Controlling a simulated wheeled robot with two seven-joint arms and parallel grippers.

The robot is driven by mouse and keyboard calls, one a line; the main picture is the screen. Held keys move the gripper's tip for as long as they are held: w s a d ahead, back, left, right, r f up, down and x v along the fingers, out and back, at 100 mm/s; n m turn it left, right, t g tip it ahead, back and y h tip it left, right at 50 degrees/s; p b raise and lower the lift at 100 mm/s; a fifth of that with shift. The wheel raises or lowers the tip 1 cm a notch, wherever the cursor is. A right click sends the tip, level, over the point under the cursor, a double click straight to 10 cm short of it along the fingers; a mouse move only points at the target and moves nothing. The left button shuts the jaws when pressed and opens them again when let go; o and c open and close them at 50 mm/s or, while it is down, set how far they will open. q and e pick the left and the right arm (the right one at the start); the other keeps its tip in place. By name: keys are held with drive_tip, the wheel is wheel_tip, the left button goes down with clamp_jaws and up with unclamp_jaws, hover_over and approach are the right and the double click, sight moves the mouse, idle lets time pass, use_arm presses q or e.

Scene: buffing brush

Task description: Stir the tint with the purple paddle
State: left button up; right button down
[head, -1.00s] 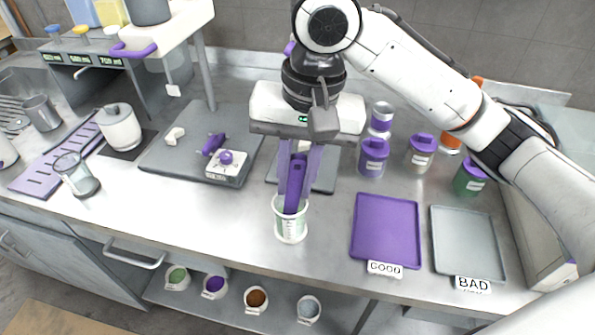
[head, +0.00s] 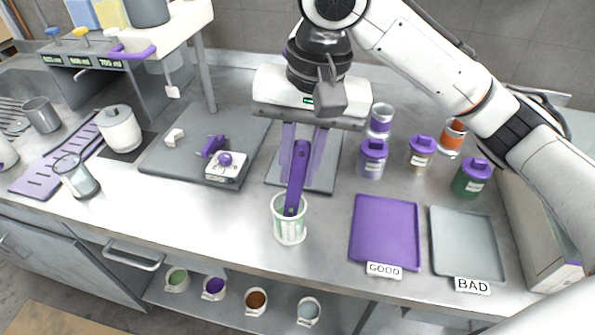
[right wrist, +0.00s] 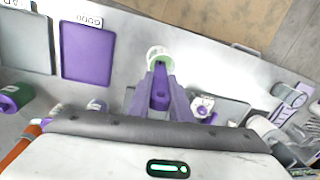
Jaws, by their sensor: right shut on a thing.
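The purple paddle (head: 297,178) stands nearly upright, its lower end inside a clear cup (head: 289,232) with green tint near the counter's front edge. My right gripper (head: 299,168) is above the cup, shut on the paddle's upper part between its two purple fingers. In the right wrist view the paddle (right wrist: 160,88) runs between the fingers toward the cup (right wrist: 158,52). How deep the paddle's tip sits is hidden by the cup. My left gripper is not in view.
Right of the cup are a purple GOOD tray (head: 385,232) and a grey BAD tray (head: 466,245). Purple-lidded jars (head: 372,158) stand behind them. A white device with a purple knob (head: 226,167) is to the left. Small cups (head: 256,300) sit on the lower shelf.

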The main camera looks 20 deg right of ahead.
sight(303, 143)
drive_tip(key=shift+s+d+r, duration=0.1)
drive_tip(key=shift+d+r, duration=0.05)
drive_tip(key=shift+r, duration=1.4)
drive_tip(key=shift+s+d+r, duration=0.1)
drive_tip(key=shift+d+r, duration=0.05)
drive_tip(key=shift+r, duration=1.35)
